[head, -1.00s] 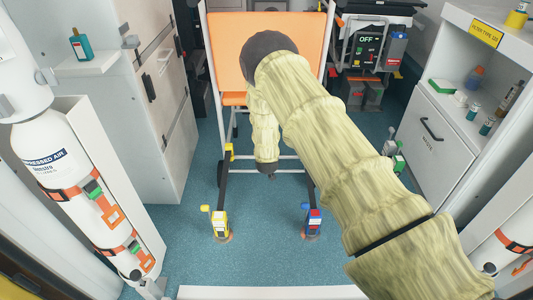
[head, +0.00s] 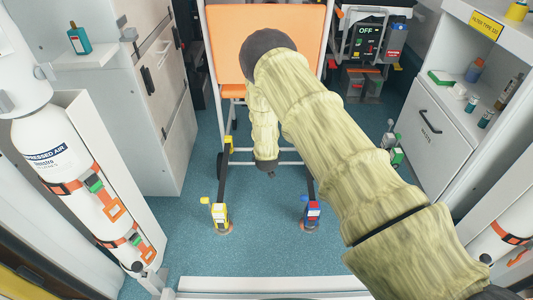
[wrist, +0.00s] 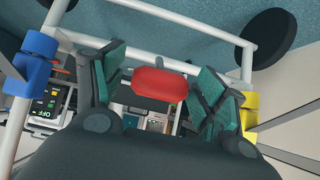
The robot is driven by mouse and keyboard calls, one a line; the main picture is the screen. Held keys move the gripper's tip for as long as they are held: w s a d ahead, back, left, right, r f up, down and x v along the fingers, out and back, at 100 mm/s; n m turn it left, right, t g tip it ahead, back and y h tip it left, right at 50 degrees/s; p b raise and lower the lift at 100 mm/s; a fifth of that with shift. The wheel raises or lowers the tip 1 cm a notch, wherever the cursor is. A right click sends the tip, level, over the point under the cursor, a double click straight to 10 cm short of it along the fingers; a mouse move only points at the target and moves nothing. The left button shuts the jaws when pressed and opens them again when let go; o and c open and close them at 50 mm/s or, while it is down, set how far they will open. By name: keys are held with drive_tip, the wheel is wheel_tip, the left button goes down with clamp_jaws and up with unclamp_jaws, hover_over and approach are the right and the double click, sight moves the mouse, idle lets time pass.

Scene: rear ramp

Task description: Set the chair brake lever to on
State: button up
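The wheeled chair (head: 283,40) has an orange back and a white frame, and stands straight ahead in the head view. My gripper (wrist: 162,72) shows two teal-padded fingers spread apart in the wrist view. In the head view my arm hides much of the chair, and only the dark end of my gripper (head: 269,170) shows low in front of the frame.
A yellow floor clamp (head: 220,216) and a blue floor clamp (head: 311,213) stand before the chair. An air cylinder (head: 60,165) is at the left, and a white cabinet (head: 430,130) at the right. A pale sill (head: 270,283) crosses the front. Blue floor lies open between.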

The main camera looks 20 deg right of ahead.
drive_tip(key=shift+w+r, duration=0.1)
drive_tip(key=shift+r, duration=0.15)
drive_tip(key=shift+r, duration=0.1)
drive_tip(key=shift+s+a+r, duration=0.15)
drive_tip(key=shift+s+r, duration=0.05)
drive_tip(key=shift+s, duration=0.05)
drive_tip(key=v, duration=1.1)
drive_tip(key=shift+s, duration=0.15)
